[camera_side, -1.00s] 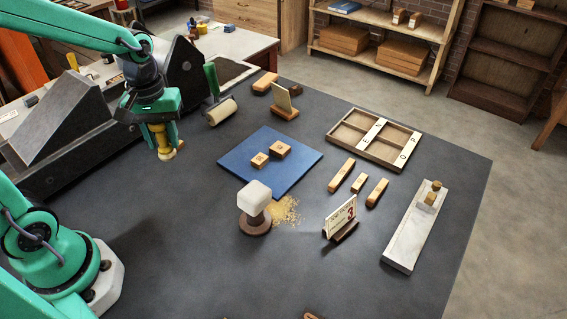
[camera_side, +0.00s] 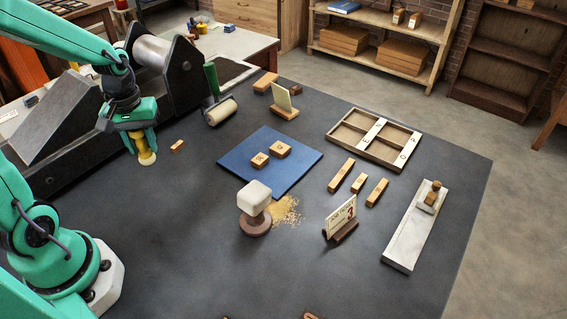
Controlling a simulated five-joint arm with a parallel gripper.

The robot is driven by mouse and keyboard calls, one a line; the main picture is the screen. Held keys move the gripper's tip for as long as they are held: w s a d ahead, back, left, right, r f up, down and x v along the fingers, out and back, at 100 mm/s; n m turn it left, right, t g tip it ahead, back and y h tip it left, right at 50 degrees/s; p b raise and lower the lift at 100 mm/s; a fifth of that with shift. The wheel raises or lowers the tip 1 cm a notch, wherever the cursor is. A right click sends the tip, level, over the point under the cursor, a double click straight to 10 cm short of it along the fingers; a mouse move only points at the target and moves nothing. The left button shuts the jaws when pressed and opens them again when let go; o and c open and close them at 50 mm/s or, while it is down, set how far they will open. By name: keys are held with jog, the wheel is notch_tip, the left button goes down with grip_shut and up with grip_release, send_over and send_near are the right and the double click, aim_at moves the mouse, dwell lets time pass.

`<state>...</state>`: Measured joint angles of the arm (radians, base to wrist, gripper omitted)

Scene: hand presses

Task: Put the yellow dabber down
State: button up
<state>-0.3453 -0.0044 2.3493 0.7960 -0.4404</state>
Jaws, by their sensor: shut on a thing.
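The yellow dabber (camera_side: 143,145) has a yellow handle and a paler rounded lower end. My gripper (camera_side: 138,130) is shut on its upper part, which the jaws partly hide. The dabber hangs nearly upright, tilted slightly, over the left part of the dark table (camera_side: 180,235). I cannot tell whether its lower end touches the table.
A small wooden block (camera_side: 177,146) lies just right of the dabber. The dark press (camera_side: 165,75) stands behind, with a green-handled roller (camera_side: 219,108) beside it. A blue mat (camera_side: 290,172) with two blocks lies to the right. The table left of the white-headed stamp (camera_side: 254,200) is clear.

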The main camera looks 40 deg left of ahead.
jog(key=a+f, duration=0.3)
jog(key=a, duration=0.3)
jog(key=shift+f, duration=0.35)
jog(key=shift+f, duration=2)
jog(key=shift+f, duration=0.1)
jog(key=o, duration=1.1)
jog(key=shift+c, duration=0.2)
notch_tip(320, 180, up, 12)
